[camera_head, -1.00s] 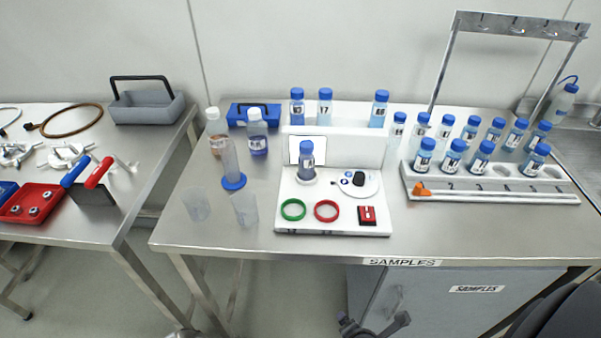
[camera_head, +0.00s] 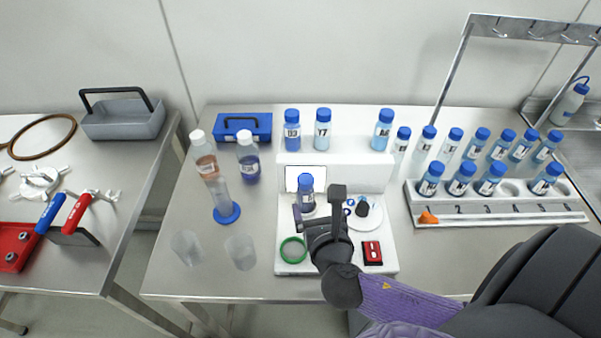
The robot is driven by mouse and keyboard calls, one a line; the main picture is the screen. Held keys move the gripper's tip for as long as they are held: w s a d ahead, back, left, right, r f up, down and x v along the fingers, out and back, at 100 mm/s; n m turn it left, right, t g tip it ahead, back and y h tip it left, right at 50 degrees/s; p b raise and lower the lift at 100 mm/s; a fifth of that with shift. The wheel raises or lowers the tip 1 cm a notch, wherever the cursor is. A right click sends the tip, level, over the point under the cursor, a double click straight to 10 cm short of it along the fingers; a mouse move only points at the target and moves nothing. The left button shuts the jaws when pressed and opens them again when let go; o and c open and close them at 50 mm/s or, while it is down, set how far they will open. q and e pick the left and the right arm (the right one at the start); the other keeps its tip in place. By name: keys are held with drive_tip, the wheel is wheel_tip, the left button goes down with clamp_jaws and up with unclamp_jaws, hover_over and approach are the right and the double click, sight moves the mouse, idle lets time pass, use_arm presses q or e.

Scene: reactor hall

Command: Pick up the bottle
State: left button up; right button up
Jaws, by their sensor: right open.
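A small bottle with a blue cap (camera_head: 306,197) and a white label stands upright on the white station (camera_head: 283,265), in front of its small white panel. Several similar blue-capped bottles are in view, and the frames do not mark one out. My right gripper (camera_head: 318,205) is open over the station, its fingers directed at this bottle. One fingertip shows near the bottle's lower left, the other to its right. Whether they touch it I cannot tell. My left gripper is not in view.
Other blue-capped bottles stand on the station's back ledge (camera_head: 340,172) and around the numbered white rack (camera_head: 470,213) at the right. Two clear cups (camera_head: 240,252), a cylinder with a blue base (camera_head: 223,200) and two larger bottles (camera_head: 248,158) stand at the left.

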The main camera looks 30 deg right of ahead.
sight(307, 187)
drive_tip(key=b+x, duration=0.2)
drive_tip(key=x, duration=0.7)
drive_tip(key=shift+w, duration=0.2)
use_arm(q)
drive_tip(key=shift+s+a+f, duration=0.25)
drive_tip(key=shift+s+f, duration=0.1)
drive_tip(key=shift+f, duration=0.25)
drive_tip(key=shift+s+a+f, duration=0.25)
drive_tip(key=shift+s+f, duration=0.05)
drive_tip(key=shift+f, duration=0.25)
use_arm(e)
drive_tip(key=shift+s+r, duration=0.1)
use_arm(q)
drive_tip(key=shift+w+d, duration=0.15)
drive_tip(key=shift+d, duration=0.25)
use_arm(e)
clamp_jaws()
